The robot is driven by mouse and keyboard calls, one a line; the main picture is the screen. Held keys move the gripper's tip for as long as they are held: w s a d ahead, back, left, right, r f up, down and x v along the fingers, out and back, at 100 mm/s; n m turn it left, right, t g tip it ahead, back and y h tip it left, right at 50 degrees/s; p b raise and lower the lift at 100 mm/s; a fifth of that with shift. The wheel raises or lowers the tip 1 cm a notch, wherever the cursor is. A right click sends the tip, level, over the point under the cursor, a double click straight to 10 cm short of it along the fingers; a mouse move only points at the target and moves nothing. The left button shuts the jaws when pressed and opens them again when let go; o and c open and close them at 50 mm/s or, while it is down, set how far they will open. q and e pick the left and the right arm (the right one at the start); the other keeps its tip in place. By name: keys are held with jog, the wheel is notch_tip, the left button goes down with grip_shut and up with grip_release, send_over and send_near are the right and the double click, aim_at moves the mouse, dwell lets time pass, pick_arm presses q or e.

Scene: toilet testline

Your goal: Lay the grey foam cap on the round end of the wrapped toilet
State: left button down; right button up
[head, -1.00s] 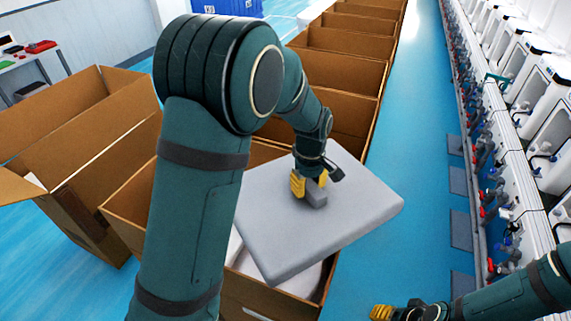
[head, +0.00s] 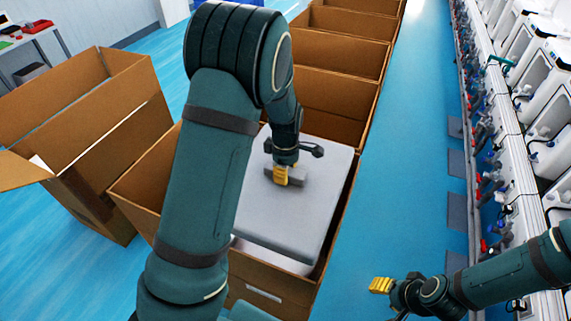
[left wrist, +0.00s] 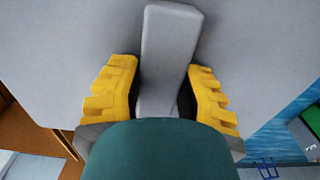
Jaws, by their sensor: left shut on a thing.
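The grey foam cap (head: 318,200) is a flat slab with a raised grip block (left wrist: 168,60) on top. My left gripper (head: 283,176) is shut on that block, with yellow fingers on both sides of it in the left wrist view (left wrist: 165,92). The cap is over the open cardboard box (head: 262,285) in front, roughly in line with its sides. The cap hides most of the box's inside, and the wrapped toilet cannot be made out under it. I cannot tell whether the cap touches anything below. My right gripper (head: 382,285) is at the lower right, away from the cap; its finger opening is unclear.
Several open cardboard boxes (head: 335,50) run in a row behind. Another open box (head: 85,140) with raised flaps stands at the left. A test line with white units (head: 525,85) runs along the right. Blue floor (head: 405,150) lies clear between the boxes and the line.

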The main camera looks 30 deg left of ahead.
pick_arm(q)
notch_tip(320, 180, down, 4)
jog(key=shift+r, duration=0.1)
notch_tip(320, 180, down, 30)
jog(key=b, duration=2.3)
jog(key=shift+f, duration=0.25)
pick_arm(e)
notch_tip(320, 180, down, 24)
jog(key=shift+s+a, duration=0.3)
jog(key=shift+s, duration=0.15)
pick_arm(q)
jog(key=shift+f, duration=0.35)
pick_arm(e)
jog(key=shift+r, duration=0.1)
pick_arm(q)
jog(key=c, duration=0.6)
grip_release()
